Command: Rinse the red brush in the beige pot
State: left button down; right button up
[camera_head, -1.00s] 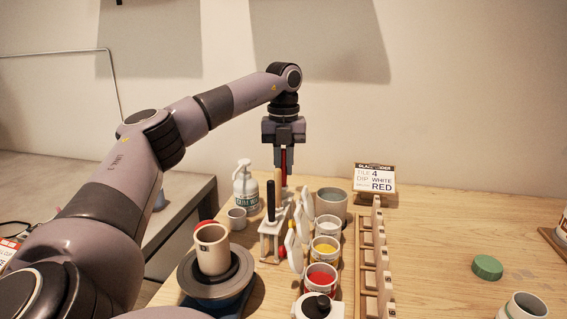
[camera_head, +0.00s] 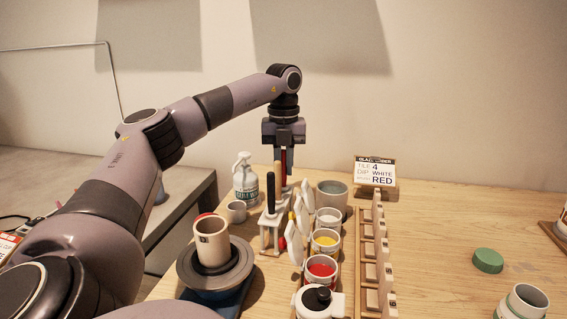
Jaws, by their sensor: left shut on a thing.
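My left gripper (camera_head: 284,150) points down over the back of the brush stand, shut on the red brush (camera_head: 284,160), which hangs upright. The brush's lower end is hidden behind the stand and white paddle-like pieces, so I cannot tell whether it touches anything. A beige pot (camera_head: 212,247) stands on a round grey turntable (camera_head: 190,270) at the left front. A grey pot (camera_head: 332,188) stands right of the gripper. My right gripper is not in view.
The stand (camera_head: 269,225) holds a black-handled brush (camera_head: 270,195). White, yellow (camera_head: 325,241) and red (camera_head: 321,269) glaze cups form a row beside a wooden rack (camera_head: 372,270). A pump bottle (camera_head: 246,183) and sign (camera_head: 375,172) stand behind. The table's right middle is mostly clear.

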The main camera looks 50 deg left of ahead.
aim_at(284, 150)
pick_arm(q)
jog(key=shift+f, duration=0.3)
dwell(0.7)
jog(key=c, duration=1)
grip_release()
jog(key=shift+r+p, duration=0.45)
jog(key=shift+r, duration=3.15)
